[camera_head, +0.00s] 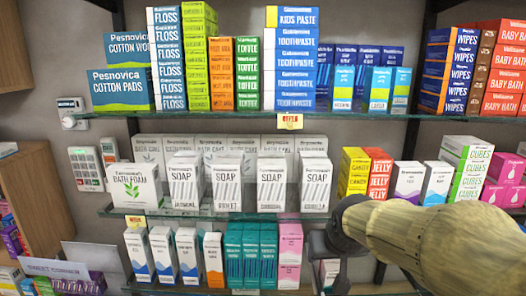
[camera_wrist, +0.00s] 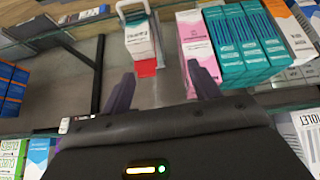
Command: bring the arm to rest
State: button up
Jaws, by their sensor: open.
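My arm (camera_head: 430,235) reaches in from the right in the head view, in front of the shelves. My gripper (camera_wrist: 162,86) shows in the wrist view with its two dark fingers spread apart and nothing between them. In the head view the dark wrist end (camera_head: 328,250) hangs down beside the lower shelf, right of a pink box (camera_head: 289,255); the fingertips are hard to make out there. In the wrist view the pink box (camera_wrist: 197,48) lies beyond the right finger, and a white box (camera_wrist: 140,40) above a red patch (camera_wrist: 146,68) lies beyond the gap.
Teal boxes (camera_head: 251,255) stand left of the pink box, and also show in the wrist view (camera_wrist: 235,45). The middle glass shelf (camera_head: 225,212) holds white soap boxes (camera_head: 271,185) and yellow and red boxes (camera_head: 366,172) close above my wrist. A wooden cabinet (camera_head: 40,195) stands at left.

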jog(key=s+f+g, duration=0.4)
jog(key=s+f, duration=0.8)
jog(key=f, duration=0.4)
jog(key=shift+s+d, duration=0.2)
jog(key=shift+d, duration=0.05)
